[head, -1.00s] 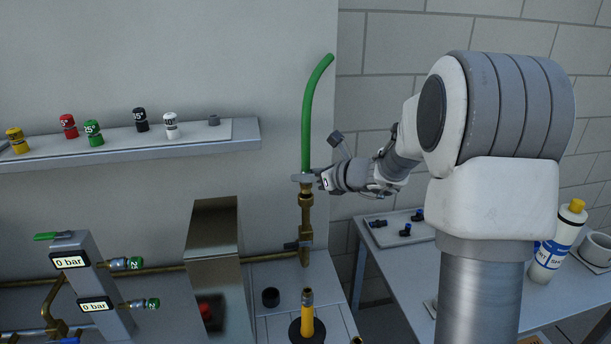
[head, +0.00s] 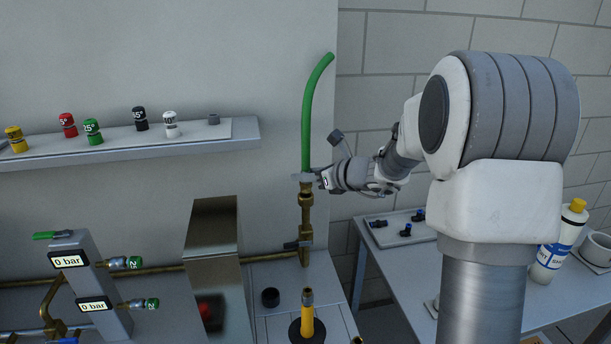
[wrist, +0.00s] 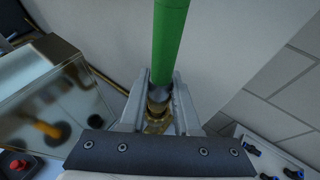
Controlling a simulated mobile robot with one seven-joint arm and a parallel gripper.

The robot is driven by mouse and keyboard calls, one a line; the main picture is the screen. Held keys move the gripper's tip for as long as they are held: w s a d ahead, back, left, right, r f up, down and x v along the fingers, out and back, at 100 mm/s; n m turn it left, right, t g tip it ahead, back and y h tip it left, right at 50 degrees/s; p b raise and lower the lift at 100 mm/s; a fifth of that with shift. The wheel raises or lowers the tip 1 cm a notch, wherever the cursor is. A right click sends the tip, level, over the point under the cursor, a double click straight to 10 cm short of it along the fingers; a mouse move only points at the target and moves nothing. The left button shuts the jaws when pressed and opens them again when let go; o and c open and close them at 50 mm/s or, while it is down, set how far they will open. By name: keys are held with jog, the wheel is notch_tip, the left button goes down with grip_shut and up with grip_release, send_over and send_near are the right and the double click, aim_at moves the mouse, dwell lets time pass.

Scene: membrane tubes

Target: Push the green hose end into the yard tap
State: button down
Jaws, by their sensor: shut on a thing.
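The green hose (head: 308,120) stands nearly upright above the brass yard tap (head: 306,215), its upper part curving to the right. My gripper (head: 305,176) is shut on the hose's lower end, just at the top of the tap. In the wrist view the green hose (wrist: 168,45) runs down between my two fingers (wrist: 159,92), with a grey collar at its end and the brass tap (wrist: 158,115) directly below. The hose end lines up with the tap and appears to meet it. My fingers hide part of the joint, so I cannot tell how deep the end sits.
A shelf (head: 240,133) with several coloured caps is on the wall at left. A metal box (head: 212,260) stands left of the tap. A yellow-and-black hose end (head: 307,315) stands in front. A side table (head: 385,265) holds small blue fittings and a bottle (head: 558,240).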

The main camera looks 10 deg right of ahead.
jog(key=shift+f+b, duration=0.1)
jog(key=shift+b, duration=0.2)
dwell(0.6)
jog(key=shift+f+b, duration=0.3)
jog(key=shift+f, duration=0.05)
jog(key=shift+f+b, duration=0.8)
jog(key=c, duration=0.5)
grip_release()
jog(key=shift+c, duration=0.2)
jog(key=v, duration=1.7)
jog(key=shift+s+d, duration=0.2)
jog(key=shift+s, duration=0.05)
jog(key=shift+f, duration=0.1)
